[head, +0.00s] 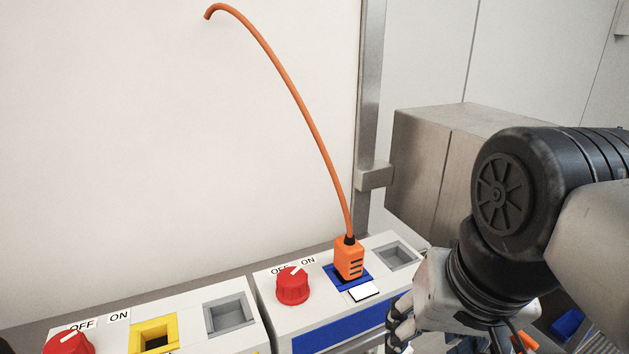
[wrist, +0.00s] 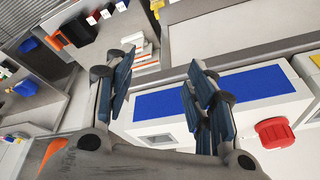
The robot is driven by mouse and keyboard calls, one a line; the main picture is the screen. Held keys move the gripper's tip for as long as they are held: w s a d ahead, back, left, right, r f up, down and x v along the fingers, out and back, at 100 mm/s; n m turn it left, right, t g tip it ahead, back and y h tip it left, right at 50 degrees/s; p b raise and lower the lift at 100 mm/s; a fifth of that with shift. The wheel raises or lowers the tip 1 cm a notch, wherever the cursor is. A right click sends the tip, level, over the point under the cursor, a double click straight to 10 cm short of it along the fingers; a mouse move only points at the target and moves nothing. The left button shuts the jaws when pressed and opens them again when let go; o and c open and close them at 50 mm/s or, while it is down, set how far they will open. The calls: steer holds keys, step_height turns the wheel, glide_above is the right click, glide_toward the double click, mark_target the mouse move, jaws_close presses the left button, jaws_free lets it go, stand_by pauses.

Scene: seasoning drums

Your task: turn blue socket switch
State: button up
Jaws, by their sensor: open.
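The red switch knob (head: 292,287) sits on the white box with the blue socket (head: 362,280), left of that socket, under OFF and ON labels. Its white pointer mark tilts up and right; I cannot tell exactly which label it meets. An orange plug (head: 349,259) stands upright in the blue socket. My gripper (head: 397,325) is at the right front of the box, apart from the knob and partly cut off below. In the wrist view my gripper (wrist: 160,75) is open and empty, with the blue front panel (wrist: 185,93) behind its fingers and the red knob (wrist: 274,132) to their right.
An orange cable (head: 300,105) arches up from the plug. A second white box with a yellow socket (head: 154,335) and its own red knob (head: 69,343) stands at left. A metal post (head: 368,110) rises behind. Shelves with coloured items (wrist: 75,28) show in the wrist view.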

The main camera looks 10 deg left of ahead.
step_height(320, 180, up, 6)
steer(key=w+a+p, duration=0.1)
steer(key=a+p, duration=0.1)
step_height(320, 180, up, 16)
steer(key=m+g+p, duration=0.1)
steer(key=g+p, duration=0.3)
glide_above(292, 274)
steer(key=shift+m+h, duration=0.3)
step_height(292, 274, down, 17)
steer(key=b, duration=0.6)
steer(key=shift+r, duration=0.1)
steer(key=c, duration=1.1)
steer(key=shift+o, duration=0.2)
